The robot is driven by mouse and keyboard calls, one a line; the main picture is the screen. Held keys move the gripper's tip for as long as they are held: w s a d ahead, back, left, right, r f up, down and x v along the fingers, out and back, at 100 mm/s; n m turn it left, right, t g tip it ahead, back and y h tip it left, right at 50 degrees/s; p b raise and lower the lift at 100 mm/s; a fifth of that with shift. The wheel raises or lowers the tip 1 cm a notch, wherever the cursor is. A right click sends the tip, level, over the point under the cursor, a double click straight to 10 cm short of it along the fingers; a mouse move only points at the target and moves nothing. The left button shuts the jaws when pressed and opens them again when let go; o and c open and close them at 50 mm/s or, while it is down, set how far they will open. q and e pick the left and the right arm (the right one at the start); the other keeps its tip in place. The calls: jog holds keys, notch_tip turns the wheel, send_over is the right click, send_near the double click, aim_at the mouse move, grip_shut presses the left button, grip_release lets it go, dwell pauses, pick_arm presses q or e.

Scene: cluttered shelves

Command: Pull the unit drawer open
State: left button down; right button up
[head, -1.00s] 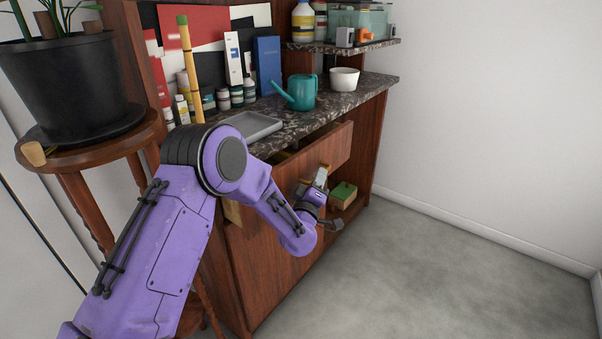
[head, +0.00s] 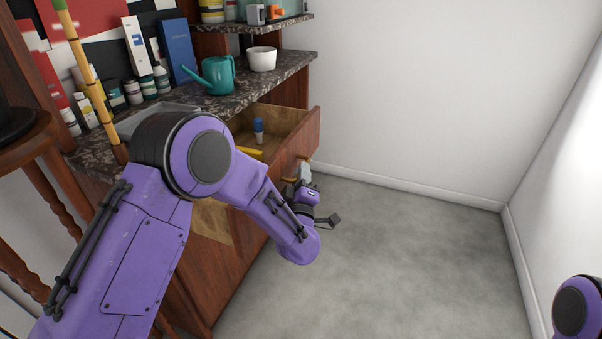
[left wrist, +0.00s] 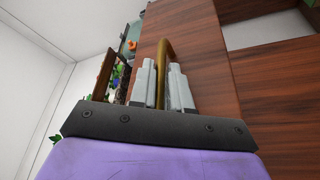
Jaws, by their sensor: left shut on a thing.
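The unit drawer (head: 311,137) is pulled out from under the dark stone counter in the head view. Its inside shows a blue-capped bottle (head: 258,130) and a yellow item (head: 249,151). My left gripper (head: 303,174) is at the drawer's front. In the left wrist view its two grey fingers (left wrist: 164,88) are shut on the brass handle (left wrist: 165,50), which stands out from the reddish wood front. In the head view the gripper and arm hide most of the handle. Part of my right arm shows at the lower right edge; its gripper is out of view.
The counter (head: 283,73) holds a teal watering can (head: 217,77), a white bowl (head: 262,59), a grey tray (head: 155,116) and several small jars. A round wooden stand (head: 25,145) is at the left. The grey floor in front and to the right is clear.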

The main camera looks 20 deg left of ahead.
pick_arm(q)
jog(key=c, duration=1.2)
grip_release()
jog(key=shift+o, duration=0.2)
jog(key=shift+s, duration=0.1)
jog(key=v, duration=1)
jog(key=shift+s+f, duration=0.15)
